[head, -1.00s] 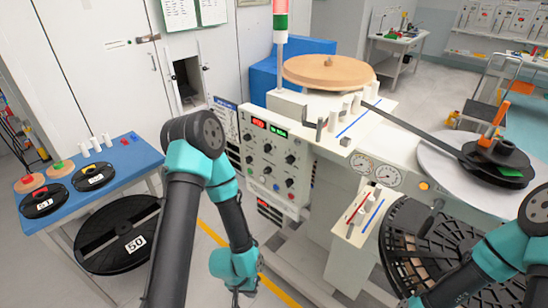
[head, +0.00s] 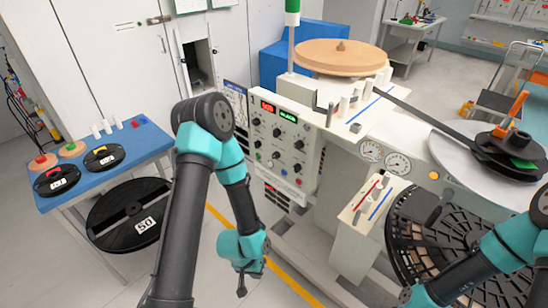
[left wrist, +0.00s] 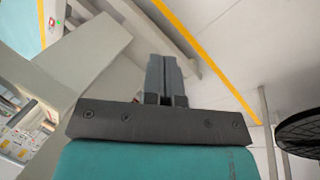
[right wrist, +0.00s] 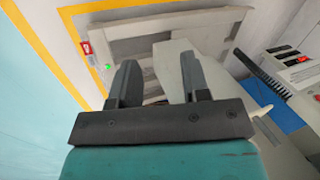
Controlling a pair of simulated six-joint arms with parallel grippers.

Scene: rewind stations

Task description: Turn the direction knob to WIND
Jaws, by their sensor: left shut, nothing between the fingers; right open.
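The control panel (head: 284,146) stands upright on the front of the machine in the head view, with several dark knobs and red and green displays at its top. The knob labels are too small to read, so I cannot tell which is the direction knob or where it points. My left gripper (head: 241,284) hangs low in front of the panel, over the floor and apart from it. In the left wrist view its fingers (left wrist: 164,72) are together and empty. My right gripper (right wrist: 157,80) is open and empty in the right wrist view; its fingers are outside the head view.
A blue table (head: 118,150) with small reels is at the left, with a large black reel (head: 130,217) below. A wooden disc (head: 340,56) tops the machine; a slatted black reel (head: 440,238) is at the right.

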